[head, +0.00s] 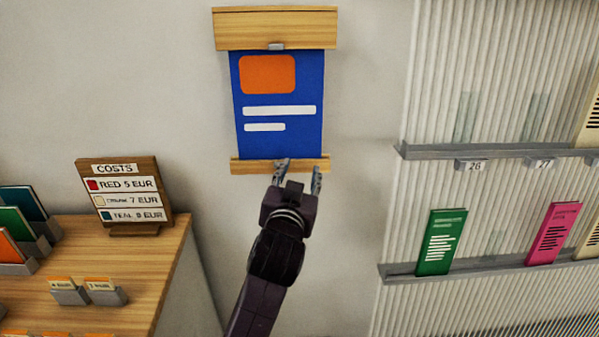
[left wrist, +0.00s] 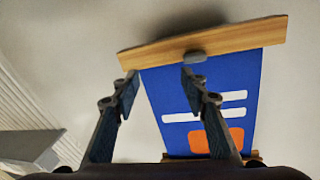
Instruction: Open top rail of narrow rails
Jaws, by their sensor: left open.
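A blue poster (head: 280,135) hangs on the wall between a deep wooden top rail (head: 276,27) and a slimmer wooden bottom rail (head: 250,166). A small grey clip (head: 276,46) sits at the lower edge of the top rail. My left gripper (head: 300,170) is open and empty, in front of the bottom rail, well below the top rail. In the left wrist view the poster (left wrist: 165,98) appears upside down; the bottom rail (left wrist: 230,38) with its grey clip (left wrist: 195,57) lies just beyond my open fingers (left wrist: 158,78). Contact cannot be told. My right gripper is not in view.
A wooden table (head: 180,270) at the left carries a costs sign (head: 125,195) and several cards in holders. At the right, a ribbed wall panel has grey ledges (head: 430,152) holding a green booklet (head: 441,241) and a pink booklet (head: 553,234). Wall around the poster is bare.

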